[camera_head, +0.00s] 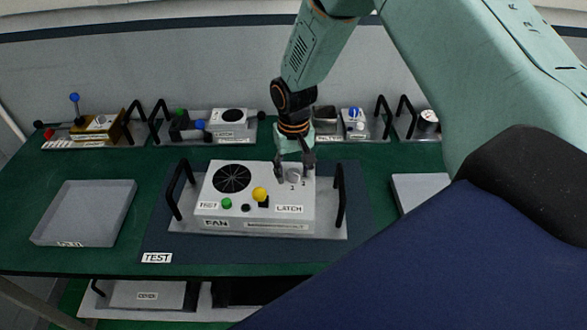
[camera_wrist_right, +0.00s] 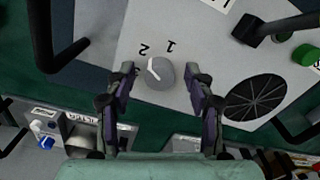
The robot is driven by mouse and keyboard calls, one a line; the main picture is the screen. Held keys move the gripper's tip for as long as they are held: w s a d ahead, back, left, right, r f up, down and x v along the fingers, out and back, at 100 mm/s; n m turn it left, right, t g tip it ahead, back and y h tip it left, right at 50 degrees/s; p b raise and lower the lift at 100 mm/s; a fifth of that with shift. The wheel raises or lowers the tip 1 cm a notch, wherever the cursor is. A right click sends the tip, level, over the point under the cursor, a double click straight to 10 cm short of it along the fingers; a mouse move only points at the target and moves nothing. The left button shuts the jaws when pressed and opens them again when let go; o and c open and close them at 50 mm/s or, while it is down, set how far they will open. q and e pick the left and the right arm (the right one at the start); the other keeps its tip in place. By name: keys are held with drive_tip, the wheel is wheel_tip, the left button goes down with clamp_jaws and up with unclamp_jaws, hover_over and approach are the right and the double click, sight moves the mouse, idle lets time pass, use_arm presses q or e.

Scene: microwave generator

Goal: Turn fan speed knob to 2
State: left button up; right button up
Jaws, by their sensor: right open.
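The white fan unit (camera_head: 240,213) stands on the blue-grey TEST mat, with a round black grille, a green button, a yellow knob and labels FAN, TEST and LATCH. Its grey round fan speed knob (camera_head: 293,176) is at the top right; it also shows in the right wrist view (camera_wrist_right: 162,76), with marks 1 and 2 beside it. The knob's white line points to the upper left there, roughly towards the 2 side. My right gripper (camera_head: 294,172) is open, with its fingers on either side of the knob; I cannot tell whether they touch it. My left gripper is out of view.
Black handles (camera_head: 340,195) rise at both sides of the unit's base plate. An empty grey tray (camera_head: 85,212) is at left, another (camera_head: 417,190) partly hidden at right by my arm. Several small modules line the table's back edge.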

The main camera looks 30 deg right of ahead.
sight(294, 174)
wheel_tip(294, 174, up, 12)
idle(0.6)
idle(0.5)
